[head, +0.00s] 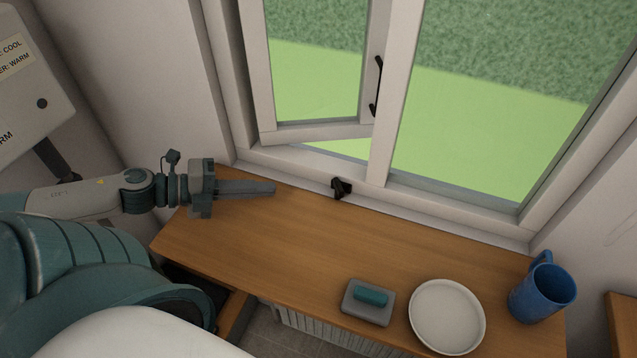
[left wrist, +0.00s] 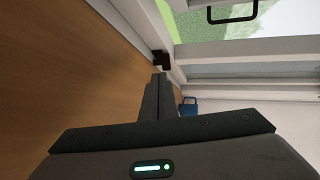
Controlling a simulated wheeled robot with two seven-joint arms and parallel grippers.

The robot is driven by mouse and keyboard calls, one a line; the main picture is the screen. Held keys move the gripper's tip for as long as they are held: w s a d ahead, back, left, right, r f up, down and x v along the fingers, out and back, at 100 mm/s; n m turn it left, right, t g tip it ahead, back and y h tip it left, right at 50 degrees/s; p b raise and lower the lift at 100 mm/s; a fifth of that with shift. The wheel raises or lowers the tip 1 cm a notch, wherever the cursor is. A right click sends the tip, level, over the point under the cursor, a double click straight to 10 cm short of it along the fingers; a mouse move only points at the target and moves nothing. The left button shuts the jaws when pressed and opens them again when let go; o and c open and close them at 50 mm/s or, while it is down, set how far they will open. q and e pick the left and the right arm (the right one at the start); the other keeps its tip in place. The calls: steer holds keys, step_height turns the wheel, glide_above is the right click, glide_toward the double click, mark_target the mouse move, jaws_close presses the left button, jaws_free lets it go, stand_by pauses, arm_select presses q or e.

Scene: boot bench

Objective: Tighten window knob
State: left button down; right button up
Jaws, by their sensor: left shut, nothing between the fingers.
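The black window knob (head: 341,188) sits on the sill at the bottom of the window frame, near the back edge of the wooden bench. It also shows in the left wrist view (left wrist: 161,60), just beyond my fingertips. My left gripper (head: 274,188) is shut and empty, held over the back left of the bench and pointing right towards the knob, with a gap between them. Its closed fingers show in the left wrist view (left wrist: 158,80). The left window sash (head: 318,132) stands ajar, with a black handle (head: 377,86) on its right side. My right gripper is not in view.
On the wooden bench (head: 300,245) stand a grey dish with a teal block (head: 370,295), a white plate (head: 447,316) and a blue mug (head: 542,292) at the right. A panel with labels (head: 32,85) hangs at the left. The bench's middle is clear.

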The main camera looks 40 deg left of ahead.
mark_target(334, 185)
arm_select(q)
steer(key=shift+w+d+f, duration=0.2)
steer(key=shift+w+d, duration=0.25)
steer(key=shift+w, duration=0.1)
steer(key=shift+b+x, duration=0.3)
steer(key=shift+x, duration=3.45)
steer(key=shift+w+d, duration=0.65)
steer(key=shift+w, duration=0.2)
steer(key=shift+w+d+p, duration=0.5)
steer(key=shift+w+d, duration=0.1)
steer(key=shift+w, duration=0.2)
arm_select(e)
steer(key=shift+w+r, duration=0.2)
arm_select(q)
steer(key=shift+f, duration=0.1)
